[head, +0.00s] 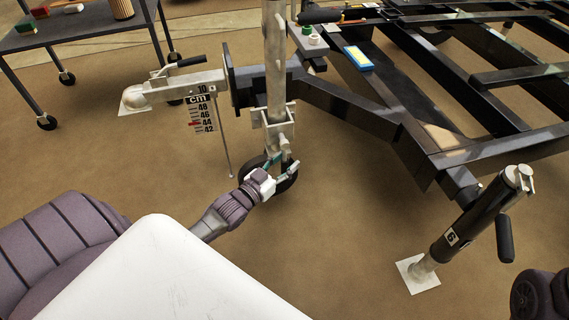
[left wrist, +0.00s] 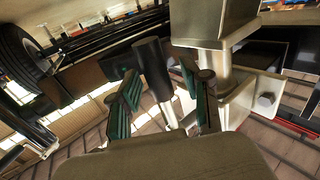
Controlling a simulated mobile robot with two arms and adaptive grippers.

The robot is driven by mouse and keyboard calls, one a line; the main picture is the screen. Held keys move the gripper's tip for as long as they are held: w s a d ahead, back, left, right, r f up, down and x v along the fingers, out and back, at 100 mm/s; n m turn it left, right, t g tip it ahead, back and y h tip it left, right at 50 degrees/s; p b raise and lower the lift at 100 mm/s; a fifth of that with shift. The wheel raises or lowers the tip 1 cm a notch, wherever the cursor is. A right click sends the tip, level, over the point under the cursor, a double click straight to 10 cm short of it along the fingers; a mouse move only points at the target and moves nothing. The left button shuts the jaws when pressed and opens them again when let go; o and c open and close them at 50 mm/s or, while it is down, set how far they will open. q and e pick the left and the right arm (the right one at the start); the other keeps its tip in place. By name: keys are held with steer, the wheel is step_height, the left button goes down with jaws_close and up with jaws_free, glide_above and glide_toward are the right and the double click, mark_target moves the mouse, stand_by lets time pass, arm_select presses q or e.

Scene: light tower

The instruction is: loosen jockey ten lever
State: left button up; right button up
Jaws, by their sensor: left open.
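The jockey wheel (head: 287,180) stands under the trailer's drawbar, on a metal post (head: 275,60) held in a bracket clamp (head: 275,125). A sign by the coupling reads 10 (head: 202,88). My left gripper (head: 280,168) is open beside the post, just below the clamp. In the left wrist view, a black-gripped lever (left wrist: 152,68) with a metal rod stands between the teal fingers. I see gaps to both fingers, but cannot tell if either touches it. The lever is too small to make out in the head view. My right gripper is out of view.
A support leg marked 6 (head: 475,220) stands right. A wheeled table (head: 85,30) is at upper left. The floor between is clear.

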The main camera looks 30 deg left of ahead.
arm_select(q)
jaws_close()
steer(key=shift+f, duration=0.1)
stand_by(0.3)
